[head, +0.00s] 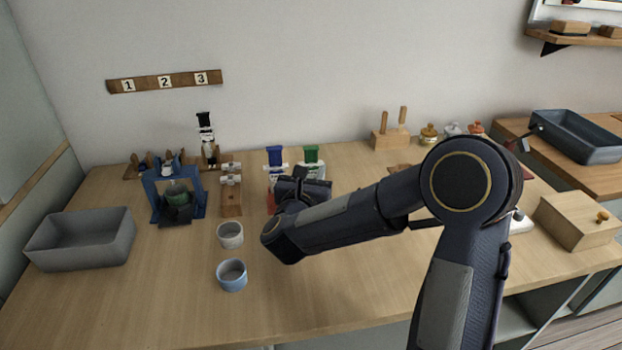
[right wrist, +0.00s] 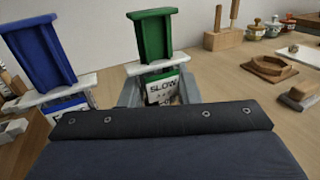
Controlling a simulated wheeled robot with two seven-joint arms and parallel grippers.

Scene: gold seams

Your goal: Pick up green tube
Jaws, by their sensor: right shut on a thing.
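The green tube (head: 312,154) has a green top above a white collar and stands upright at the back of the table. In the right wrist view the green tube (right wrist: 152,38) carries a label reading "SLOW". My right gripper (head: 308,180) is at the tube's lower body. In the right wrist view its grey fingers (right wrist: 160,93) are on both sides of the labelled part, shut on it. The tube's lower end is hidden by my gripper. My left gripper is not in view.
A blue tube (head: 275,156) stands close left of the green one. A blue stand (head: 157,196) and grey bin (head: 82,252) are at left.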

